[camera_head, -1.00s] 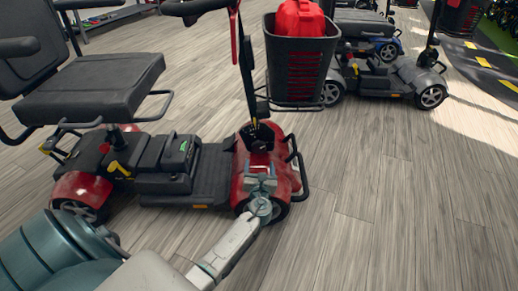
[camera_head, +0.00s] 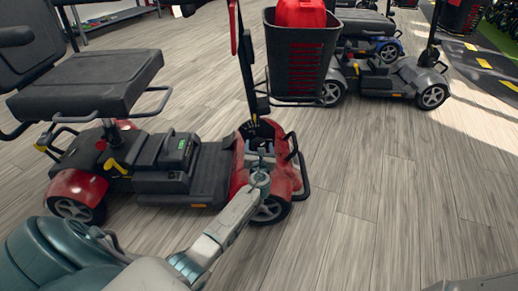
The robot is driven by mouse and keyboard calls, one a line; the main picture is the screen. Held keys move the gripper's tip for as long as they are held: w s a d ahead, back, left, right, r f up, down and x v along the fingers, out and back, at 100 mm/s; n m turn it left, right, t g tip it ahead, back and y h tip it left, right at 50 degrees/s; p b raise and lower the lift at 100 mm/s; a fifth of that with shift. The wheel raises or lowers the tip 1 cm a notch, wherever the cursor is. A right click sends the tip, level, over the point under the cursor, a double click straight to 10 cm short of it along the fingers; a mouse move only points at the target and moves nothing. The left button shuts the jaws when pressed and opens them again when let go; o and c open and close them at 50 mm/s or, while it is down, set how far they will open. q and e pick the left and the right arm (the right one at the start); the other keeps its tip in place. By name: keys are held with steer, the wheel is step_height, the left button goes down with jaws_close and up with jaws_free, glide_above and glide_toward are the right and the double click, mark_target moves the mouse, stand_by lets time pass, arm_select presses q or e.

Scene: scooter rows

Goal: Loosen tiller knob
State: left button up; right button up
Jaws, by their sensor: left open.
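A red mobility scooter (camera_head: 273,182) stands left of centre, its black tiller (camera_head: 247,75) rising from the front. At the tiller's foot is a dark pivot bracket (camera_head: 259,128) with a small yellow mark above it. A separate tiller knob is too small to make out there. My left gripper (camera_head: 260,147) is open, over the red front cover just below the bracket. It partly hides the bracket's lower part, and I cannot tell whether it touches anything. My right gripper is not in view.
A black basket (camera_head: 299,62) holding a red container (camera_head: 300,13) hangs on the tiller's right side. The black seat (camera_head: 88,82) is at left. A grey scooter (camera_head: 398,78) stands behind at right. The wooden floor (camera_head: 390,200) at right is clear.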

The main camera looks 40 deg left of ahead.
arm_select(q)
steer(key=shift+w+a, duration=0.15)
steer(key=shift+w, duration=0.05)
steer(key=c, duration=1)
